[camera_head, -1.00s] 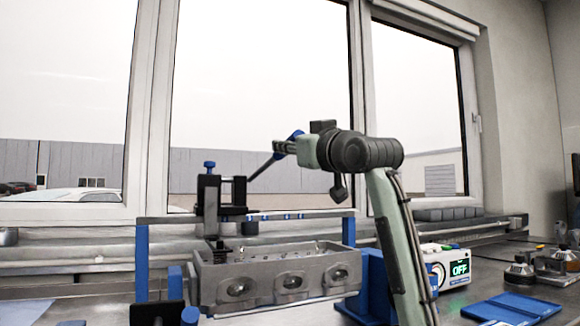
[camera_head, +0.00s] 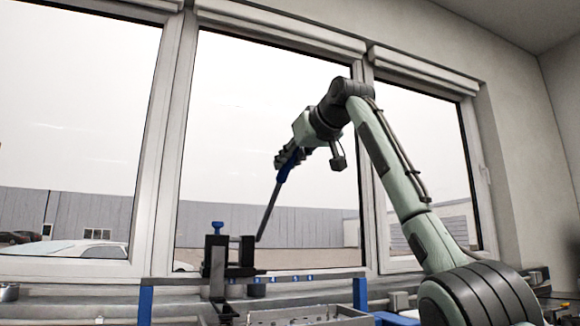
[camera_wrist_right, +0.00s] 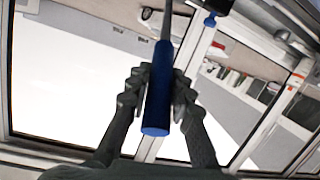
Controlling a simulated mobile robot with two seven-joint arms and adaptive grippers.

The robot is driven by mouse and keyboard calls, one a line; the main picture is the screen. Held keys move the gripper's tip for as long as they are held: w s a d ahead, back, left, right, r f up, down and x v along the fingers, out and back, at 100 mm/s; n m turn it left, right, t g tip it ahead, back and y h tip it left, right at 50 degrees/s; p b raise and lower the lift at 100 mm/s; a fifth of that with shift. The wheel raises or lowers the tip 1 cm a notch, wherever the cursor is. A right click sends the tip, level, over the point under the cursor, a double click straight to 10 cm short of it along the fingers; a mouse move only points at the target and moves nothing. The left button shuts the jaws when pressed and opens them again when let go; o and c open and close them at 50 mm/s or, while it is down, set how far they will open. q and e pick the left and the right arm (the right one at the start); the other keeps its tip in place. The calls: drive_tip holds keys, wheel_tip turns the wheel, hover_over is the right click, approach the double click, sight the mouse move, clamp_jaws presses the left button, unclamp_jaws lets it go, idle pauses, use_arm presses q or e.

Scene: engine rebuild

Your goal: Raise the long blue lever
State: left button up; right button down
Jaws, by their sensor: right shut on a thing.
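The long lever (camera_head: 269,211) has a dark shaft and a blue handle (camera_head: 287,168). It rises steeply from a black clamp block (camera_head: 230,255), tilted up to the right in the head view. My right gripper (camera_head: 289,158) is shut on the blue handle near its top end. In the right wrist view the blue handle (camera_wrist_right: 158,100) sits between both fingers of my right gripper (camera_wrist_right: 158,92), and the shaft runs away from it at the top. My left gripper is not in view.
The black block stands on a grey rail with blue posts (camera_head: 360,293). The grey engine head (camera_head: 310,314) shows only in part at the bottom edge. Windows (camera_head: 270,130) fill the background behind the lever. The air around the raised handle looks clear.

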drive_tip(key=shift+w+a, duration=0.1)
idle(0.4)
drive_tip(key=c, duration=1.5)
unclamp_jaws()
drive_tip(key=shift+f, duration=0.1)
drive_tip(key=shift+c, duration=0.2)
drive_tip(key=shift+o, duration=1.1)
drive_tip(key=shift+r, duration=0.2)
drive_tip(key=v, duration=1.2)
